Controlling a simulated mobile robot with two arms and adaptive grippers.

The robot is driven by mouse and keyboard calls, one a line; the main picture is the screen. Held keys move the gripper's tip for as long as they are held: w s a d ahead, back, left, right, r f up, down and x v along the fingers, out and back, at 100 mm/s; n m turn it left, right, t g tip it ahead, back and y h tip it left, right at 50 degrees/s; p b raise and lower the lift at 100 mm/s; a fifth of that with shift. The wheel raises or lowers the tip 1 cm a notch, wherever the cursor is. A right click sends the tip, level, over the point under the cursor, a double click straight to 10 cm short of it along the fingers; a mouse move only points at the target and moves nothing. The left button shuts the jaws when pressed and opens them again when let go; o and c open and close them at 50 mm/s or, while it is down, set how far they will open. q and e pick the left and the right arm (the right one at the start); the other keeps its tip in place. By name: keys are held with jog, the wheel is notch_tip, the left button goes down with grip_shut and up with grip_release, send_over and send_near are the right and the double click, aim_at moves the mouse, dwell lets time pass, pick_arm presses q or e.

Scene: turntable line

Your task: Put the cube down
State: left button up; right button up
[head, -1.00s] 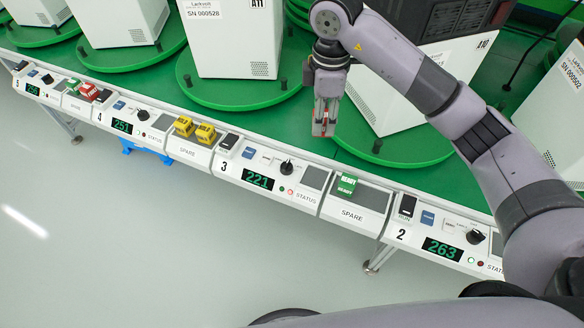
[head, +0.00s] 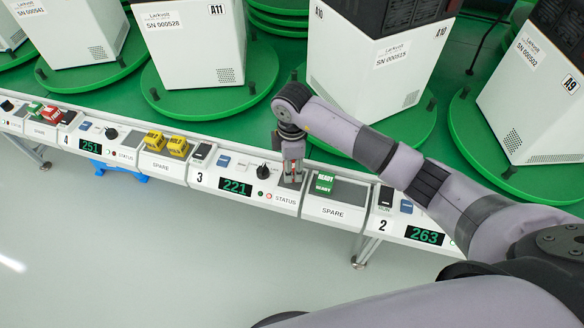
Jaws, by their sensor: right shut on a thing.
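My right gripper (head: 292,172) points down at station 3's dark square status pad (head: 284,187), left of a green READY cube. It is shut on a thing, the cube. The fingers mostly hide the held cube; only small reddish bits show at the fingers, and its label cannot be read. I cannot tell whether it touches the pad. The green READY cube (head: 322,183) sits on the left part of the SPARE pad, close to the right of the gripper. My left gripper is not in view.
Two yellow cubes (head: 153,140) sit on another SPARE pad. A green and a red cube (head: 52,113) stand further left. Station 3's black knob (head: 264,171) is just left of the gripper. White machines on green turntables (head: 209,95) stand behind the console.

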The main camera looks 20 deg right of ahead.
jog(key=shift+f, duration=0.8)
jog(key=shift+f, duration=0.2)
jog(key=o, duration=1.1)
jog(key=shift+o, duration=0.2)
notch_tip(320, 180, up, 12)
jog(key=b, duration=0.1)
jog(key=shift+r, duration=0.2)
